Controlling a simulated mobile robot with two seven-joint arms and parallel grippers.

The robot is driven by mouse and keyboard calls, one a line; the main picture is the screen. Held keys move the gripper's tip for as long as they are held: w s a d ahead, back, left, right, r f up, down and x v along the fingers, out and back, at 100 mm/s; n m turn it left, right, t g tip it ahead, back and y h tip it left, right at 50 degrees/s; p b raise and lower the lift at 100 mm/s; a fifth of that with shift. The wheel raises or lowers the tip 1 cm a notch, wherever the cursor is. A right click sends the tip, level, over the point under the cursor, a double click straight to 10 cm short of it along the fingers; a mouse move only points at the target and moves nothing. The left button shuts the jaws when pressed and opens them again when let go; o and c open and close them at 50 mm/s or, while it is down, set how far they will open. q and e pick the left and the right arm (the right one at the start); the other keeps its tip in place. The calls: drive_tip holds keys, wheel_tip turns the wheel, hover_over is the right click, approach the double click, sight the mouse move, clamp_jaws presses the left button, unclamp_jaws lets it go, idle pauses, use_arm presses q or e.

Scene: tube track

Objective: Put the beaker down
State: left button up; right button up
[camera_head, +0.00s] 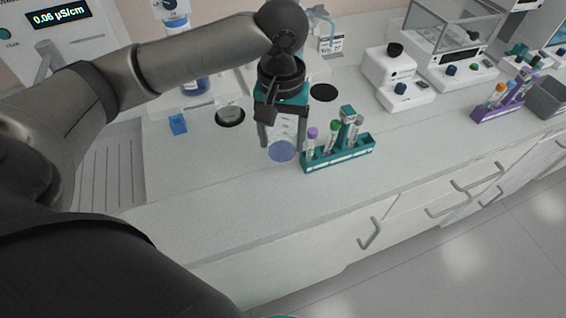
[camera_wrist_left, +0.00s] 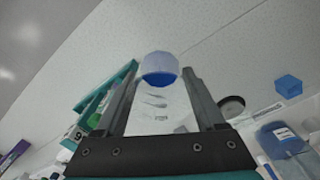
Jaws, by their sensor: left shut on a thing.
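The beaker (camera_head: 283,130) is clear glass with white markings and blue liquid at its bottom. My left gripper (camera_head: 282,141) points down over the counter (camera_head: 215,200) and is shut on the beaker, one finger on each side. In the left wrist view the beaker (camera_wrist_left: 160,72) shows between the two fingers, its blue end toward the counter. It looks upright. I cannot tell whether its base touches the counter. My right gripper is not in view.
A teal rack (camera_head: 340,159) with capped tubes stands close to the right of the beaker. A small blue block (camera_head: 178,124) lies at left. Dark round spots lie behind. A purple tube rack (camera_head: 497,108) is far right. Counter in front is clear.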

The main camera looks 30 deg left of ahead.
use_arm(q)
wheel_tip(320, 180, down, 7)
drive_tip(key=shift+f+b, duration=0.1)
drive_tip(key=shift+b, duration=0.8)
drive_tip(key=o, duration=1)
drive_tip(key=shift+o, duration=0.2)
